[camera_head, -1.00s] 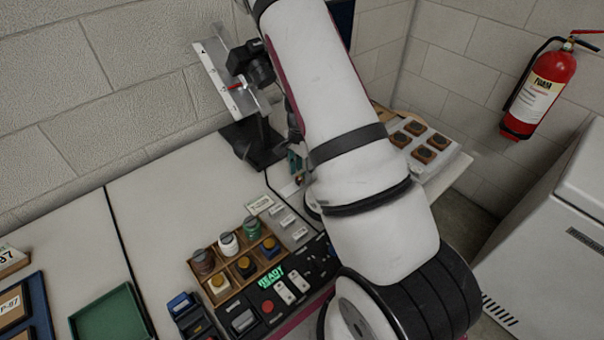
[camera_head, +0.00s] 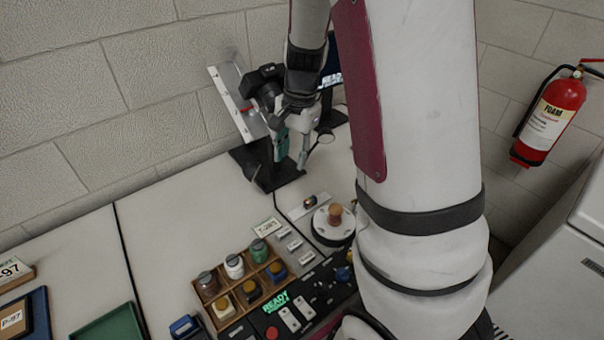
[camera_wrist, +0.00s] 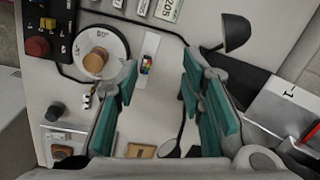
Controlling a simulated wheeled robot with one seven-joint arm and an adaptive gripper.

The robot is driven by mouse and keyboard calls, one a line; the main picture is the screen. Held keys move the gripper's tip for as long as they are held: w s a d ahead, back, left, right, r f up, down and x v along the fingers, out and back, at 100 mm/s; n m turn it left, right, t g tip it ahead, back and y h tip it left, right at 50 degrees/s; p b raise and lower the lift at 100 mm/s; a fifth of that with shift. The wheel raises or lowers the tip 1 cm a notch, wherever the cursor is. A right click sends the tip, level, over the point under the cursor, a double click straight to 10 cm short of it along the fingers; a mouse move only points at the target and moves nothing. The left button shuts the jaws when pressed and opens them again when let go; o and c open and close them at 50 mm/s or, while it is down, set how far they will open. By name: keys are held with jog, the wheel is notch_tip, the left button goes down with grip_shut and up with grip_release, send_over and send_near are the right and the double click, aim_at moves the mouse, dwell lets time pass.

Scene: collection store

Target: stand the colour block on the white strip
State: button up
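The colour block (camera_head: 310,201), small and dark with bright coloured patches, is on the white strip (camera_head: 292,215), beside the round white disc. In the wrist view the block (camera_wrist: 146,63) sits near the middle of the strip (camera_wrist: 151,42). It appears to stand on the strip, though its exact tilt is hard to tell. My gripper (camera_head: 293,150) is above and behind the block in the head view, apart from it. In the wrist view its teal-padded fingers (camera_wrist: 160,75) are spread wide with nothing between them; the block shows beyond, nearer the left finger.
A round white disc (camera_head: 325,234) carries a brown knob-like piece (camera_head: 335,212). A black stand (camera_head: 268,172) with a camera (camera_head: 262,82) and a pale panel (camera_head: 232,95) rises close to my gripper. A wooden rack (camera_head: 236,303) of jars and a control panel stand in front.

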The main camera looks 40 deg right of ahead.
jog(key=s+a+r+n+t, duration=0.2)
jog(key=s+a+r+n, duration=0.6)
jog(key=r, duration=0.4)
jog(key=s+a+r+n, duration=0.2)
jog(key=s+n, duration=0.1)
jog(key=s, duration=0.3)
jog(key=s+a+r+n+t+h, duration=0.1)
jog(key=s+a+n, duration=0.1)
jog(key=s, duration=0.5)
jog(key=shift+a+r+n, duration=0.35)
jog(key=shift+r+n, duration=0.05)
jog(key=shift+n, duration=0.1)
